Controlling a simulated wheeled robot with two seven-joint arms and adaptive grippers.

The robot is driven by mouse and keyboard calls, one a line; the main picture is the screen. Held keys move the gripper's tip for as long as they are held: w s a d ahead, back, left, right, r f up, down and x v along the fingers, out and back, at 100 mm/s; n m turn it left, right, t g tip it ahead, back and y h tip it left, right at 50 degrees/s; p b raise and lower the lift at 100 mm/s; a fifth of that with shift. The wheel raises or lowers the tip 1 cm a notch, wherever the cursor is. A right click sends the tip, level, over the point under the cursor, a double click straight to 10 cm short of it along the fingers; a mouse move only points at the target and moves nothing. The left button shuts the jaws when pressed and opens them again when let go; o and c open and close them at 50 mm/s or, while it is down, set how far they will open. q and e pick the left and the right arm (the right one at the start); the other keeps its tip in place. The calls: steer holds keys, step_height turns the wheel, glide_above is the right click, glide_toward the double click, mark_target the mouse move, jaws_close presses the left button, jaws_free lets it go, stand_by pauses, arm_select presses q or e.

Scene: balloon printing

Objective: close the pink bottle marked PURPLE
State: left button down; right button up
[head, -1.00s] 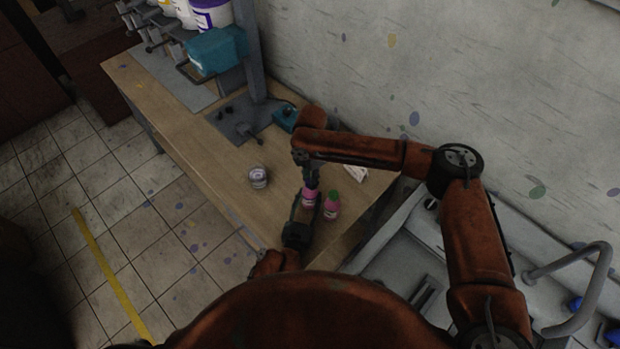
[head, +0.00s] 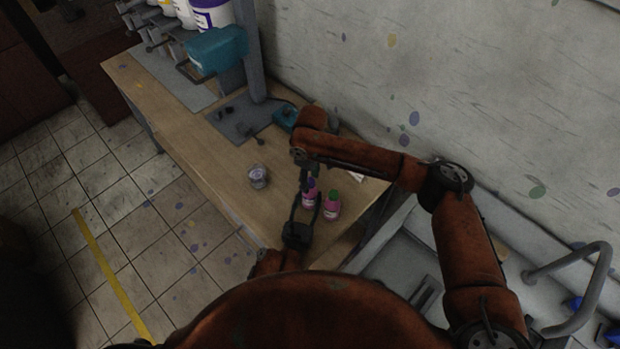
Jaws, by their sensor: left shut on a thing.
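A pink bottle with a purple top (head: 309,199) stands near the front right part of the wooden table. My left gripper (head: 308,207) reaches up from the bottom of the view, with its fingers on both sides of this bottle, and is shut on it. My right gripper (head: 306,177) points down at the bottle's top, close beside the purple cap (head: 312,184). Its fingers are dark and small, so whether they grip the cap cannot be made out. Whether the cap is fully seated is also unclear.
A second pink bottle with a green cap (head: 332,205) stands close on the right. A small grey-white jar (head: 258,177) stands to the left on the wooden table (head: 205,155). A white card (head: 357,177) lies partly hidden behind my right arm. A teal machine (head: 217,50) stands farther back.

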arm_select(q)
steer(key=shift+f, duration=0.1)
arm_select(e)
step_height(320, 180, up, 12)
stand_by(0.6)
arm_select(q)
steer(key=c, duration=1.2)
jaws_free()
steer(key=shift+o, duration=0.2)
steer(key=v, duration=1.2)
